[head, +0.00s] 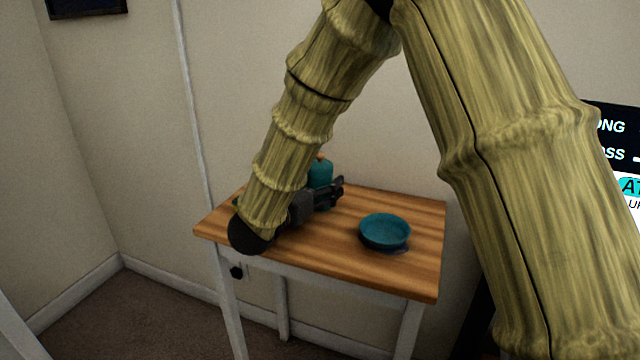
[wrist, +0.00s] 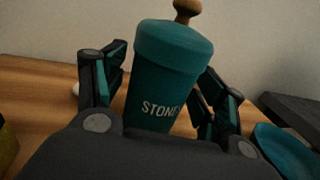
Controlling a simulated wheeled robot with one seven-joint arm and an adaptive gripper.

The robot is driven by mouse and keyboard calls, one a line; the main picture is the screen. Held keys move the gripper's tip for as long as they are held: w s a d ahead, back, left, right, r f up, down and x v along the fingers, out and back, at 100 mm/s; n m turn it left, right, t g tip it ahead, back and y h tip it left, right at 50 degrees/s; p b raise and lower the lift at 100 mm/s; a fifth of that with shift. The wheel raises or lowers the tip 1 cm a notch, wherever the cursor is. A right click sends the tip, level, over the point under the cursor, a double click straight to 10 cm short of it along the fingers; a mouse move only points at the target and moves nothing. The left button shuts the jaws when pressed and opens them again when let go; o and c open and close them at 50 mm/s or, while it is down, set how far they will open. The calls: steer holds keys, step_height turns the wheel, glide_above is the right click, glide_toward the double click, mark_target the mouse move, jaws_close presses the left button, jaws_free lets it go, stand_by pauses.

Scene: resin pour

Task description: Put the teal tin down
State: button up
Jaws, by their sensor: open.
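The teal tin (head: 320,172) stands on the wooden table (head: 420,270) near its back edge, with part of it hidden behind my gripper. In the wrist view the teal tin (wrist: 172,75) looks upright, with pale lettering on its side and a round wooden knob on top. My gripper (head: 340,189) is open and low over the table at the tin. In the wrist view the fingers of my gripper (wrist: 163,95) stand on either side of the tin. I cannot see the tin's base clearly.
A teal bowl (head: 385,231) sits on the table to the right of my gripper; it also shows at the right of the wrist view (wrist: 285,148). The table's front right is bare. A wall stands close behind the table.

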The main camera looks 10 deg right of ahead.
steer(key=shift+r, duration=0.2)
steer(key=p+v, duration=0.1)
steer(key=v, duration=1.1)
steer(key=shift+f, duration=0.1)
